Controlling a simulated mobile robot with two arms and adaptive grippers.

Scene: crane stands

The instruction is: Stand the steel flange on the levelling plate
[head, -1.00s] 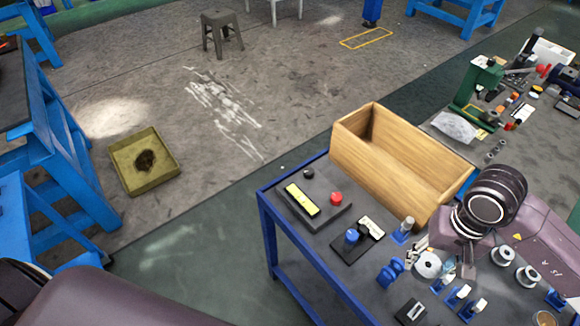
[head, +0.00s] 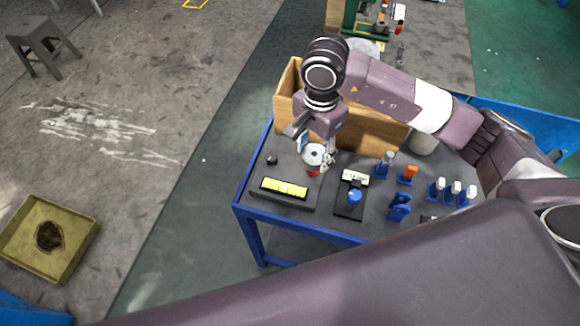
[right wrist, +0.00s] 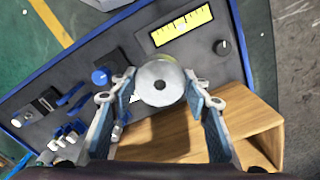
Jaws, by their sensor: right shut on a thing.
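The steel flange (head: 314,155) is a round silvery disc with a hole in its middle. It also shows in the right wrist view (right wrist: 160,82), face towards the camera. My right gripper (head: 317,157) is shut on it, with a finger on each side in the right wrist view (right wrist: 161,92). A dark plate with a yellow level strip, which I take as the levelling plate (head: 291,172), lies at the table's left end. I cannot tell whether flange and plate touch. My left gripper is out of view.
A wooden box (head: 375,132) stands just behind the gripper. A black fixture with a blue knob (head: 354,196) lies right of the plate. Several blue stands (head: 400,207) are farther right. The yellow strip (head: 284,187) and a black knob (head: 271,160) sit on the plate.

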